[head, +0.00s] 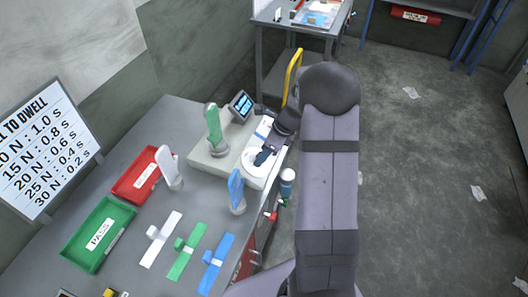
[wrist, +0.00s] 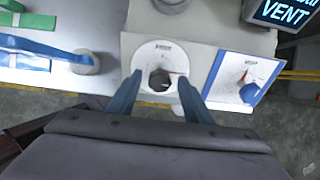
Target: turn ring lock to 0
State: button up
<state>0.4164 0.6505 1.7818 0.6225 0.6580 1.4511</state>
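A white round dial (wrist: 143,61) with a dark knob (wrist: 160,80) sits on the pale machine in the wrist view; a red mark lies right of the knob. A blue-framed panel (wrist: 214,75) with a blue knob (wrist: 249,94) and a red pointer stands to its right. The labels are too small to read, so I cannot tell which is the ring lock. My gripper (wrist: 160,110) has its blue fingers apart, one on each side of the dark knob; contact is not visible. In the head view, my gripper (head: 265,157) hangs over the round dial (head: 250,168), partly covering it.
A green upright form (head: 213,130) and a small screen (head: 242,105) stand on the machine. White (head: 169,168) and blue (head: 236,190) forms stand close by.

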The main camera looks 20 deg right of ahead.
jog(key=c, duration=0.9)
jog(key=shift+o, duration=0.2)
jog(key=shift+n+b, duration=0.3)
jog(key=shift+b, duration=0.05)
jog(key=n+b, duration=0.3)
jog(key=shift+s+a+f, duration=0.1)
jog(key=shift+f, duration=0.1)
jog(key=n+t+b, duration=0.1)
jog(key=n+b, duration=0.3)
jog(key=b, duration=0.1)
jog(key=shift+s+f+n+h, duration=0.1)
jog(key=shift+n+h, duration=0.2)
jog(key=shift+n, duration=0.1)
jog(key=n+b, duration=0.5)
jog(key=b, duration=0.1)
jog(key=shift+s+t, duration=0.15)
jog(key=shift+t, duration=0.15)
jog(key=n+b, duration=0.4)
jog(key=shift+s+t, duration=0.1)
jog(key=shift+t, duration=0.2)
jog(key=shift+r, duration=0.2)
